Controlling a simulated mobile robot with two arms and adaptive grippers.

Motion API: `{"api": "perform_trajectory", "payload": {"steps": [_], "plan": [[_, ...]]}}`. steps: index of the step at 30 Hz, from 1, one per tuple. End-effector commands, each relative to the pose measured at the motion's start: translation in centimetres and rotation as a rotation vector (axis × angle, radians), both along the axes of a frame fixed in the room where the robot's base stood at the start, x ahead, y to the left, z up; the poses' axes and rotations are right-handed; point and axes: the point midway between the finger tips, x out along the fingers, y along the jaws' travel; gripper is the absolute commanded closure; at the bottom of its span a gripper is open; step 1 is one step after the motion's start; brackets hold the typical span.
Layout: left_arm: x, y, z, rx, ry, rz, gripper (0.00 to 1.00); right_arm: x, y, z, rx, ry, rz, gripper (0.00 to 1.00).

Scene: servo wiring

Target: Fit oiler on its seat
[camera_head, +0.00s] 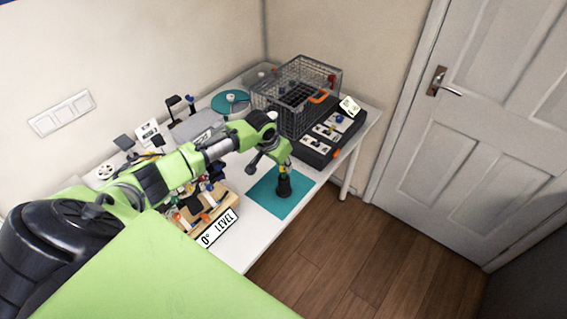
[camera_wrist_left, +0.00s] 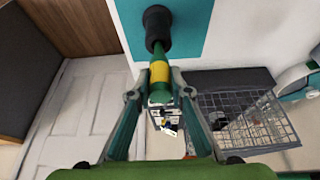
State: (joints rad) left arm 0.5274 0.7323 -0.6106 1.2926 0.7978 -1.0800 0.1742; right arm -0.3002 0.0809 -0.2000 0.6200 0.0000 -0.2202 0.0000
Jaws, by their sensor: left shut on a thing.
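My left gripper (camera_head: 284,166) is shut on a green, slender piece with a yellow band, which I take to be the oiler (camera_wrist_left: 159,74). In the left wrist view the gripper's fingers (camera_wrist_left: 157,92) stand on either side of it. The far end of the piece meets a black cylinder (camera_wrist_left: 157,28) over the teal mat (camera_wrist_left: 190,15). In the head view the black cylinder (camera_head: 284,187) shows below the gripper, at the mat (camera_head: 262,200). I cannot tell whether the black cylinder is the seat or part of the oiler. My right gripper is not in view.
A wire basket (camera_head: 296,95) stands at the back of the white table (camera_head: 262,228), beside a black panel (camera_head: 322,152). A wooden block with a "0° LEVEL" label (camera_head: 219,228) sits left of the mat. A grey case (camera_head: 197,126) and a teal disc (camera_head: 230,105) lie behind.

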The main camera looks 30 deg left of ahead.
Motion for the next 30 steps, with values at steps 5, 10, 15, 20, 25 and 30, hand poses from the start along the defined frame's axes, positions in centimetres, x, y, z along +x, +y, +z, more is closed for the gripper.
{"api": "perform_trajectory", "payload": {"steps": [5, 10, 15, 20, 25, 30], "plan": [[0.0, 0.0, -0.4, 0.0, 0.0, 0.0, 1.0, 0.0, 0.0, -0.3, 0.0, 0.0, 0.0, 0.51], [0.0, 0.0, -0.8, 0.0, 0.0, 0.0, 1.0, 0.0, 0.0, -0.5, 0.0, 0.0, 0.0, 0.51], [0.0, 0.0, -1.1, 0.0, 0.0, 0.0, 1.0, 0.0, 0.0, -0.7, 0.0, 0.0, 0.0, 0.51], [0.0, 0.0, -1.4, 0.0, 0.0, 0.0, 1.0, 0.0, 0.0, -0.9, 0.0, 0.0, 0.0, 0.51], [0.0, 0.0, -1.8, 0.0, 0.0, 0.0, 1.0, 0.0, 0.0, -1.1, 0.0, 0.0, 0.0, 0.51], [0.0, 0.0, -2.1, 0.0, -0.001, 0.0, 1.0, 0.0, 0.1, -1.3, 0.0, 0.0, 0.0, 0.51]]}}
